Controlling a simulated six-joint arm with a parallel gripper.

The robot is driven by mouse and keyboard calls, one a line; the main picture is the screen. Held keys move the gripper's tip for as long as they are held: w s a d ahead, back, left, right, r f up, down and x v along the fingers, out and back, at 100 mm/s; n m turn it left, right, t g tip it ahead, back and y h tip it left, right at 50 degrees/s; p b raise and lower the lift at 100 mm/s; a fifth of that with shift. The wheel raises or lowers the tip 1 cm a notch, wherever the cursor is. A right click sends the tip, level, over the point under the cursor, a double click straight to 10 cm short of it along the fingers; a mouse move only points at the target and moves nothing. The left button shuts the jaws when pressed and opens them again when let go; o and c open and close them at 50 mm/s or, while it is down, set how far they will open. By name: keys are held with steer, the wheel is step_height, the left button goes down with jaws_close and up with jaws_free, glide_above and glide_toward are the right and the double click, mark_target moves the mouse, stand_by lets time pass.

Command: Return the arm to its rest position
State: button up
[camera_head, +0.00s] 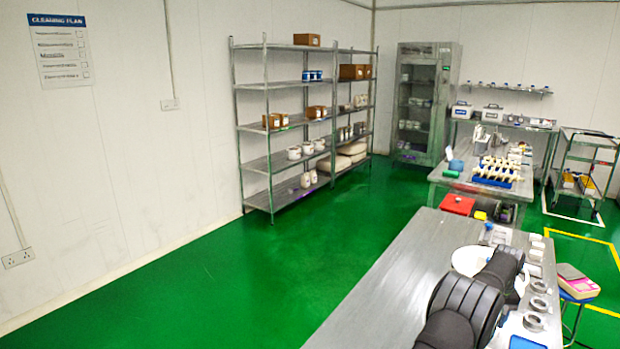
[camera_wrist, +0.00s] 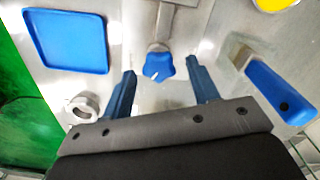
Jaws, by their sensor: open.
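My arm (camera_head: 465,300), with thick dark segments, reaches over the near steel table in the head view. My gripper (camera_wrist: 162,72) shows in the wrist view with its two blue fingers spread apart and nothing between them. A blue star-shaped knob on a metal fitting (camera_wrist: 158,66) lies just beyond and between the fingertips. I cannot tell the height of the fingers above the surface. In the head view my gripper's fingers are hidden behind the arm.
The wrist view shows a blue square tray (camera_wrist: 67,40), a metal ring (camera_wrist: 82,108) and a blue-handled scraper (camera_wrist: 280,92) around the fingers. Metal rings (camera_head: 538,304) line the near table's right side. The table's left part (camera_head: 390,270) is bare. Shelves (camera_head: 285,125) stand behind.

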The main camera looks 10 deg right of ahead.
steer(key=shift+n, duration=0.8)
steer(key=o, duration=1)
steer(key=s+a+r+m+t+h, duration=0.1)
steer(key=a+r+m, duration=0.1)
steer(key=a+r, duration=0.6)
steer(key=s+a+r+m+t+h, duration=0.15)
steer(key=a+r, duration=0.25)
steer(key=r, duration=0.8)
steer(key=s+a+r+m+t+h, duration=0.1)
steer(key=a+r+m, duration=0.2)
steer(key=a+r, duration=0.5)
steer(key=w+d+f, duration=0.2)
steer(key=d+f, duration=0.2)
steer(key=f, duration=0.2)
steer(key=shift+w+d+f, duration=0.25)
steer(key=shift+f, duration=0.15)
steer(key=shift+r, duration=0.1)
